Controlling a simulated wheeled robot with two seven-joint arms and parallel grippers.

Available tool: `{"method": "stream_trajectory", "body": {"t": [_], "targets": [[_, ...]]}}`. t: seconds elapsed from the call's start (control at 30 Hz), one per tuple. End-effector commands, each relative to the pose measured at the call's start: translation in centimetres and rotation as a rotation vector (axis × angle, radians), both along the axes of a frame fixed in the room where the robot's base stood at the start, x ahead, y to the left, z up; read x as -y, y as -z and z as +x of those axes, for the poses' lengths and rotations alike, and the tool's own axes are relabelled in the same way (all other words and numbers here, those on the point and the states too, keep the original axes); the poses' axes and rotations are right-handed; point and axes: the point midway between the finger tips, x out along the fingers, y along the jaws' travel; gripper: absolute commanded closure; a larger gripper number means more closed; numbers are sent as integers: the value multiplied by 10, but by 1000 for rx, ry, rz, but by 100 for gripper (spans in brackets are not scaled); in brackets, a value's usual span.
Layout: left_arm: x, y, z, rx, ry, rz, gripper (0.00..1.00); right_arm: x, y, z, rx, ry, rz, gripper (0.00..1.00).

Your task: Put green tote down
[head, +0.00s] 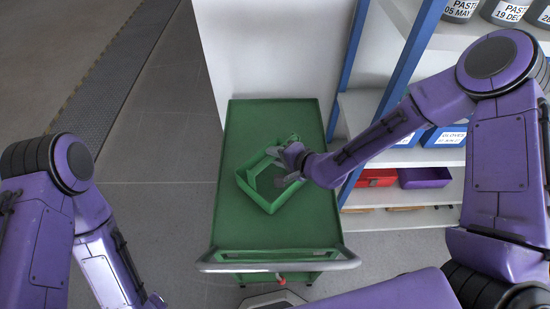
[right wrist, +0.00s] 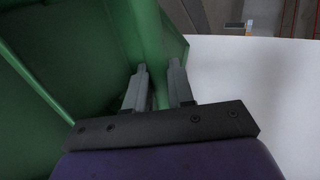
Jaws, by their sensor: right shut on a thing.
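The green tote (head: 268,206) is an open-topped box over the green cart top (head: 240,125) in the head view. It sits at an angle to the cart's edges. I cannot tell whether its base touches the cart. My right gripper (head: 288,165) is at the tote's far right side. In the right wrist view the two grey fingers (right wrist: 160,85) are on either side of the green tote wall (right wrist: 145,45), shut on it. My left arm is at the lower left of the head view, and its gripper is not clearly visible.
The cart has a metal push handle (head: 280,262) at its near edge. A white wall panel (head: 275,50) stands behind it. A blue-framed shelf (head: 388,100) with a red bin (head: 376,178) and a purple bin (head: 424,178) stands at right. The floor (head: 160,170) at left is clear.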

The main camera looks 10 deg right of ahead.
Motion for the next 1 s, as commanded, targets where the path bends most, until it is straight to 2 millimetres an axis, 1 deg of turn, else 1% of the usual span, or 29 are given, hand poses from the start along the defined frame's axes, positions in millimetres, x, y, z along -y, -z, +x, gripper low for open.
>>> {"method": "stream_trajectory", "body": {"t": [0.1, 0.13, 0.17, 0.2, 0.47, 0.57, 0.67, 0.8, 0.93, 0.97, 1.0], "targets": [[0, -1, 0, 0, 0, 0, 57, 0, 0, 0, -1, -1, -1, 100], [0, -1, 0, 0, 0, 0, 57, 0, 0, -1, -3, -2, -1, 71], [0, -1, 0, 0, 0, 0, 57, 0, 0, -1, -3, -2, -2, 61], [0, -1, 0, 0, 0, 0, 57, 0, 0, -1, -3, -2, -2, 49], [0, -1, 0, 0, 0, 0, 57, -1, -1, -1, -2, -3, -1, 49], [0, 0, 0, 0, 0, 0, 57, 2, -4, -4, -1, -2, 0, 49], [0, 3, 0, 0, 0, 0, 57, 10, -12, -16, 0, -1, 0, 49], [0, 6, 0, 0, 0, 0, 57, 28, -33, -43, 2, 0, 4, 49], [0, 5, 0, 0, 0, 0, 57, 42, -51, -66, 2, -2, 4, 49], [0, -9, 0, 0, 0, 0, 57, 45, -60, -70, -3, -1, 3, 49], [0, -18, 0, 0, 0, 0, 57, 48, -64, -74, -4, -2, 1, 49]]}}
